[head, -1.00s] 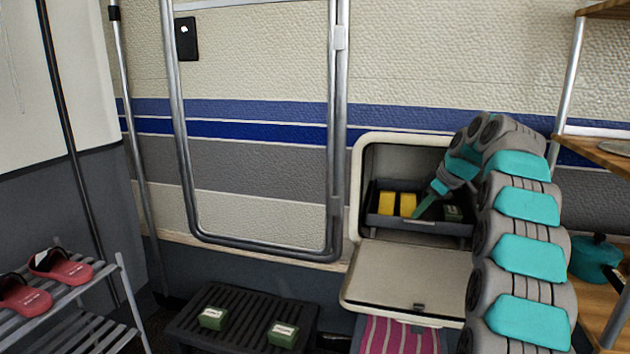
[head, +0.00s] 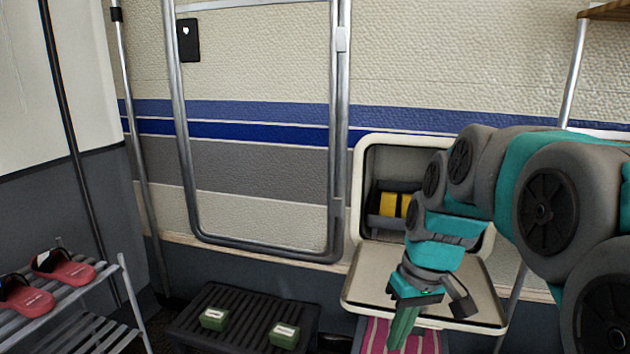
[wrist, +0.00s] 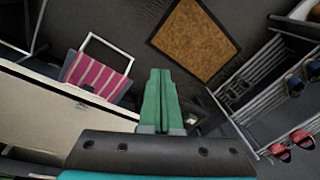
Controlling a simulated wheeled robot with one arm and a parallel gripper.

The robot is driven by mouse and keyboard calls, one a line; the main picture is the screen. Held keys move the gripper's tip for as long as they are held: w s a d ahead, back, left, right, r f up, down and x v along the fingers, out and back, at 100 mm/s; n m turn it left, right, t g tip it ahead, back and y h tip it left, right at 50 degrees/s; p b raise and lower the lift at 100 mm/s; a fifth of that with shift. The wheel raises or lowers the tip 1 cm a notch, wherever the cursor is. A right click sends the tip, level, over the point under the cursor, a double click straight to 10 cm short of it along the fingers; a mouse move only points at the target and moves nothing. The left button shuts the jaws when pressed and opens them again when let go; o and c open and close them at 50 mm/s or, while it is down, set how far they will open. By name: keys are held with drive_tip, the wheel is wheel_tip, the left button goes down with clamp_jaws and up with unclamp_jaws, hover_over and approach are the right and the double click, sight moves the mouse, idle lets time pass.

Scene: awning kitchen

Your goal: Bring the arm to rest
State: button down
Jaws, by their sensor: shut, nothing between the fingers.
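My gripper (head: 403,335) is shut and empty in the head view, pointing down in front of the open hatch door (head: 362,290). Its green fingers lie together in the wrist view (wrist: 161,85). My arm comes in from the right and hides the right part of the open wall locker (head: 361,165). Inside the locker, a dark tray (head: 375,222) holds yellow boxes (head: 388,204). The tray's right side is hidden behind my arm.
Two green boxes (head: 214,318) (head: 284,335) sit on a black slatted step (head: 245,305). A shoe rack (head: 75,290) with red sandals (head: 65,266) stands left. A pink striped chair (head: 372,335) is below the hatch door; a brown mat (wrist: 195,38) lies on the floor.

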drive_tip(key=s+f+m+g+h, duration=0.1)
drive_tip(key=s+f, duration=0.3)
drive_tip(key=s, duration=0.7)
drive_tip(key=s+d+f+m+g+h, duration=0.1)
drive_tip(key=s+f, duration=0.3)
drive_tip(key=s, duration=0.6)
drive_tip(key=shift+s+d+f+m, duration=0.25)
drive_tip(key=shift+s+f+m, duration=0.1)
drive_tip(key=shift+m, duration=0.35)
